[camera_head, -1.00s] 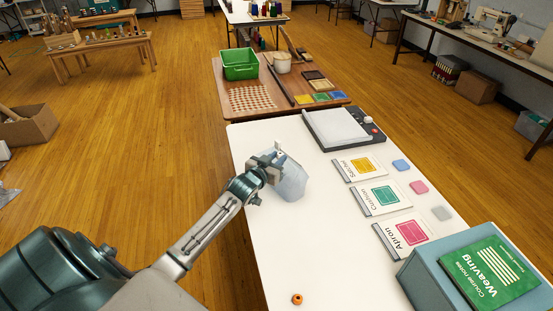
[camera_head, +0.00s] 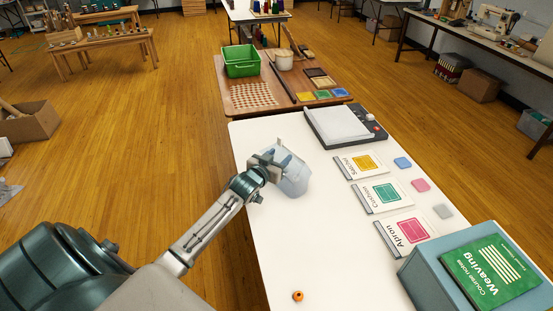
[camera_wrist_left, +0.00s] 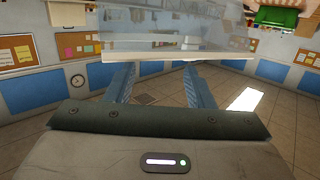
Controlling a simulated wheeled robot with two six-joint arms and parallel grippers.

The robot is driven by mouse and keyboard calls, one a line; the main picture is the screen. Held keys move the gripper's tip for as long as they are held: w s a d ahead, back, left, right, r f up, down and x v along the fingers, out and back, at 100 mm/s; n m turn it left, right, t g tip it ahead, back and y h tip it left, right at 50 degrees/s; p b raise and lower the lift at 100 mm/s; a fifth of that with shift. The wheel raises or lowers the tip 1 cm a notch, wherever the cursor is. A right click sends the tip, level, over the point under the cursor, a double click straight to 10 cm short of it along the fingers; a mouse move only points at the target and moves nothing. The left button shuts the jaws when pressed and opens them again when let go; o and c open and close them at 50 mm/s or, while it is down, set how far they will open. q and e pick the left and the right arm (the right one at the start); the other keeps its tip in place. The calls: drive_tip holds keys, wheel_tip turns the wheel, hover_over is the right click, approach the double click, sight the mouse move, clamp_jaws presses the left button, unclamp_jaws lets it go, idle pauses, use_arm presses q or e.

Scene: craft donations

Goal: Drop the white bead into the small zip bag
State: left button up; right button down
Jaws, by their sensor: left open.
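A translucent, pale bag (camera_head: 295,182) is on the white table, just beyond my left gripper (camera_head: 277,158). In the left wrist view my left gripper (camera_wrist_left: 160,84) is open, with its two blue fingers apart. The bag's clear body (camera_wrist_left: 180,36) with a pale lower edge spans the view beyond the fingertips. I cannot tell whether a finger touches it. No white bead can be made out in either view. A small orange bead-like thing (camera_head: 298,296) lies at the table's near end. My right gripper is not in view.
The white table (camera_head: 310,235) has bare room in its middle and near part. A paper trimmer (camera_head: 340,125) lies beyond the bag. Cards (camera_head: 380,194) and coloured pads (camera_head: 419,185) lie to the right. A blue box (camera_head: 425,275) with a green book (camera_head: 490,272) stands near right.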

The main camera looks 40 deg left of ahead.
use_arm(q)
drive_tip(key=s+r+b, duration=0.1)
drive_tip(key=s+b, duration=0.2)
drive_tip(key=s, duration=0.7)
drive_tip(key=s+d+f+m+g, duration=0.1)
drive_tip(key=s+d+f+g, duration=0.3)
drive_tip(key=s, duration=0.6)
drive_tip(key=s+d+f+g, duration=0.35)
drive_tip(key=s+d, duration=0.25)
drive_tip(key=s, duration=0.4)
drive_tip(key=s+d+f+m+g, duration=0.1)
drive_tip(key=s+d+f+g, duration=0.2)
drive_tip(key=s+d+g, duration=0.5)
drive_tip(key=s+a+f+t, duration=0.1)
drive_tip(key=a+f, duration=0.2)
drive_tip(key=f, duration=1.2)
drive_tip(key=s+a+f+t, duration=0.1)
drive_tip(key=a+f, duration=0.2)
drive_tip(key=f, duration=1.1)
drive_tip(key=s+f+g, duration=0.1)
drive_tip(key=s+f, duration=1.7)
drive_tip(key=f, duration=0.2)
drive_tip(key=shift+s+a+f+n, duration=0.2)
drive_tip(key=shift+s+a+n, duration=0.2)
